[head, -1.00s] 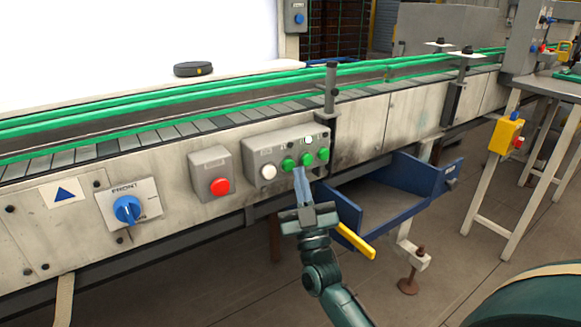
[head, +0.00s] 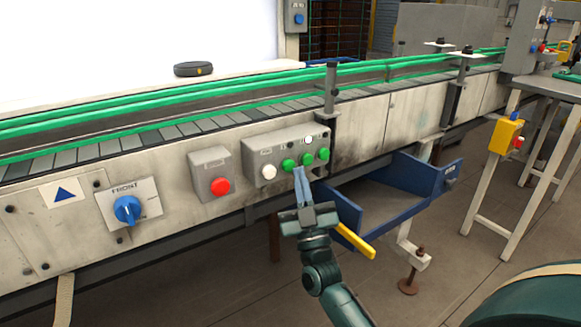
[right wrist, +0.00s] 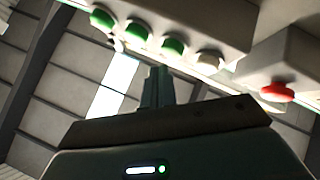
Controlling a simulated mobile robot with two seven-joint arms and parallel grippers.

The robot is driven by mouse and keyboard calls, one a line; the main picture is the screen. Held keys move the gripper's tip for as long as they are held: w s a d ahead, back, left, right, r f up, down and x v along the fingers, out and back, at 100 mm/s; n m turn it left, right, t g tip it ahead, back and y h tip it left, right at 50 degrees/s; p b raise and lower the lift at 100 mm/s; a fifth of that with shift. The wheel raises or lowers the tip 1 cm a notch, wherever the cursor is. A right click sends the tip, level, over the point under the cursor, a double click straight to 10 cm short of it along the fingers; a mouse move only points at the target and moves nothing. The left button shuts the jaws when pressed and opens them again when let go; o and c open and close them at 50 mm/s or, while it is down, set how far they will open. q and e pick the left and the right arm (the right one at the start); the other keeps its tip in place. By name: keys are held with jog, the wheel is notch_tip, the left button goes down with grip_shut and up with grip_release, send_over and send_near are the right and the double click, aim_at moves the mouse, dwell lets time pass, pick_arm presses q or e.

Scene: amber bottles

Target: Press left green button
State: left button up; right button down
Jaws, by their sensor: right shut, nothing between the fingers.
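A grey control box on the conveyor's side carries a row of three green buttons with a white button (head: 268,172) at its left end. The left green button (head: 288,164) is beside the white one; it also shows in the right wrist view (right wrist: 173,45). The middle green button (head: 306,159) and right green button (head: 323,153) follow. My right gripper (head: 299,170) is shut and empty, its tips just below the left and middle green buttons. In the right wrist view the fingers (right wrist: 158,72) end close below the left green button; I cannot tell whether they touch anything. My left gripper is out of view.
A red button box (head: 208,172) and a blue rotary switch (head: 127,209) sit left of the control box. An open blue drawer (head: 400,205) is to the right, behind my arm. A yellow handle (head: 354,240) is beside my right gripper. The conveyor (head: 190,128) runs above.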

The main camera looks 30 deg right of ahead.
jog(key=shift+w, duration=0.1)
jog(key=shift+w, duration=0.3)
